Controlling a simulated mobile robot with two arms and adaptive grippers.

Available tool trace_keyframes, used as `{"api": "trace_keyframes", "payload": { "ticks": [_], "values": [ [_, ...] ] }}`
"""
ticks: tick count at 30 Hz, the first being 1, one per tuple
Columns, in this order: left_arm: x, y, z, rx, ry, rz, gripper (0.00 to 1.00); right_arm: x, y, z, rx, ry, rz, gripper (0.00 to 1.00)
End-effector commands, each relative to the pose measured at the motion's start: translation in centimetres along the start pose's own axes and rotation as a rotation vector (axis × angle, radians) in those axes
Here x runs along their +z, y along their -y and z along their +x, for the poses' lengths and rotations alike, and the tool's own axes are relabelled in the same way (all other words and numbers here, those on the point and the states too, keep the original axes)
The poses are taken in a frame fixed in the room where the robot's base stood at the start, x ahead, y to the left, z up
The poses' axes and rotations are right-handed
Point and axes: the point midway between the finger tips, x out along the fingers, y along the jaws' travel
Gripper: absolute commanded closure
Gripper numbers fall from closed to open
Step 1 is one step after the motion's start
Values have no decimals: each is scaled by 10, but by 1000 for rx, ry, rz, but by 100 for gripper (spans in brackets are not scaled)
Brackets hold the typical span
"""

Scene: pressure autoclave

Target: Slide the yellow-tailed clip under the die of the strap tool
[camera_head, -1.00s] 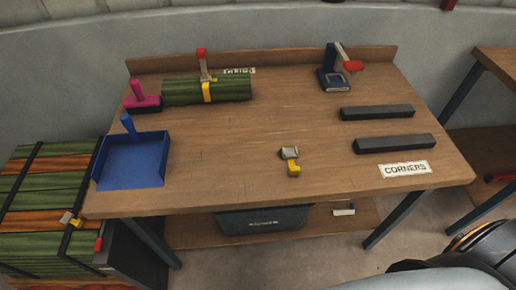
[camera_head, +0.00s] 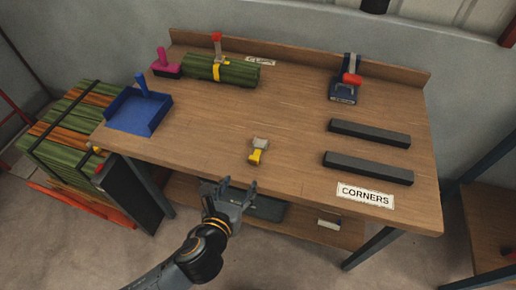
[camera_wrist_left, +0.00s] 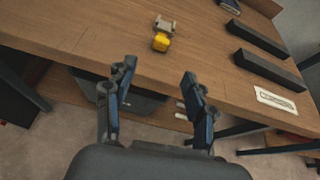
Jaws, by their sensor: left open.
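The yellow-tailed clip (camera_head: 258,150) lies on the bench near its front edge, its grey metal part toward the back and its yellow tail toward the front. It also shows in the left wrist view (camera_wrist_left: 163,37). My left gripper (camera_head: 237,186) is open and empty in front of the bench edge, short of the clip. In the left wrist view its fingers (camera_wrist_left: 158,75) are spread, with the clip beyond them. A blue tool with a red handle (camera_head: 344,90), apparently the strap tool, stands at the back right. Its die is too small to make out. My right gripper is not in view.
Two dark bars (camera_head: 368,167) lie right of the clip, near a CORNERS label (camera_head: 366,195). A blue tray (camera_head: 137,113) and a strapped green bundle (camera_head: 222,71) are on the left. The wood around the clip is clear.

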Motion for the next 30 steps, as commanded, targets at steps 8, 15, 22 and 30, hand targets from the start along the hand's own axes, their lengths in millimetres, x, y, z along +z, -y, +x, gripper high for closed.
{"api": "trace_keyframes", "payload": {
  "ticks": [8,15,22,30],
  "values": [
    [9,5,30,-10,22,65,45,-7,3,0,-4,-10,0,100],
    [9,5,72,-11,20,62,45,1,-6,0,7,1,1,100],
    [8,5,88,-11,19,61,45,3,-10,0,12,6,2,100],
    [8,4,125,-11,19,60,45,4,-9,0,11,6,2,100]
  ]
}}
